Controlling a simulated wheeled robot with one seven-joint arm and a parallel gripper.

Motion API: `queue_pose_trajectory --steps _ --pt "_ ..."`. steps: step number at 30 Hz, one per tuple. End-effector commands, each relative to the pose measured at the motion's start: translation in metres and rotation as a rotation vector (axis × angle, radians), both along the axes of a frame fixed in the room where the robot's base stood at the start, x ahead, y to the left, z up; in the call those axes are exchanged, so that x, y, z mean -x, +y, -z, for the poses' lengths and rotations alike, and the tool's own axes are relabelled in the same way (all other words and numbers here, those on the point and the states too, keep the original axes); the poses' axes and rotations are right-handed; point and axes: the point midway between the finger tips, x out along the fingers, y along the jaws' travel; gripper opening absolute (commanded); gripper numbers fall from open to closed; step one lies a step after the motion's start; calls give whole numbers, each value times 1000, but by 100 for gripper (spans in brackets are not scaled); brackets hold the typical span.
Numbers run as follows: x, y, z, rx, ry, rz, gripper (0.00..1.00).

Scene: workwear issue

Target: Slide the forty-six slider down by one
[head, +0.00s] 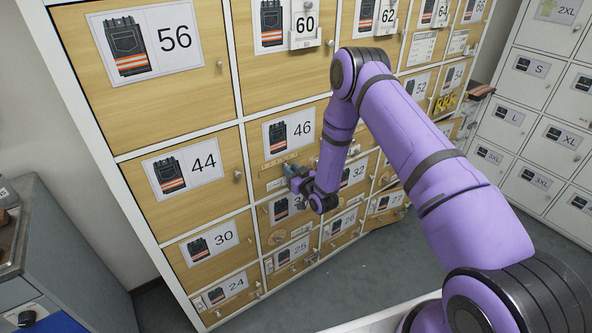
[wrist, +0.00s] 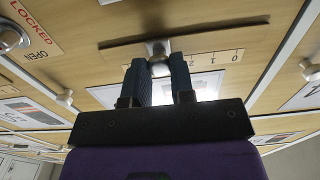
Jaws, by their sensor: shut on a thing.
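The forty-six label (head: 289,131), with a picture of dark trousers with orange bands, is on a wooden locker door in the head view. A narrow slider strip with a scale (head: 280,160) lies below it, partly hidden by my gripper. My gripper (head: 296,177) is at the lower part of this door. In the wrist view, my gripper's two dark fingers (wrist: 160,66) are shut on the slider's small metal knob (wrist: 158,47). Scale numbers 2, 1 and 0 (wrist: 214,58) run beside it. The fingers hide part of the scale, so I cannot tell the slider's exact setting.
Neighbouring doors carry labels 44 (head: 183,170), 60 (head: 288,24) and 32 (head: 354,172), with protruding round knobs. The wrist view shows a LOCKED/OPEN plate (wrist: 34,35) with a metal turn knob (wrist: 9,38). Grey lockers (head: 541,120) stand at right, a grey cabinet (head: 60,255) at left.

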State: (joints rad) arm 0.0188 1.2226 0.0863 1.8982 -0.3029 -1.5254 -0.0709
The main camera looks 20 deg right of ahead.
Motion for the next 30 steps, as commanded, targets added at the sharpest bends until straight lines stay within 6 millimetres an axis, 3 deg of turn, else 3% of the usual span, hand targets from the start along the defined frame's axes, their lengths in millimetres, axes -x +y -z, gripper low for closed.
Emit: queue_pose_trajectory --steps 2,9,10,12,13,23,30 --pt "3 8 0 -1 1 -1 0" --pt "3 8 0 0 0 0 0" --pt "3 8 0 0 0 0 30" --pt "3 8 0 0 0 0 46" --pt "3 8 0 0 0 0 48" --pt "6 7 0 0 1 0 48" --pt "38 -4 0 0 2 0 48"
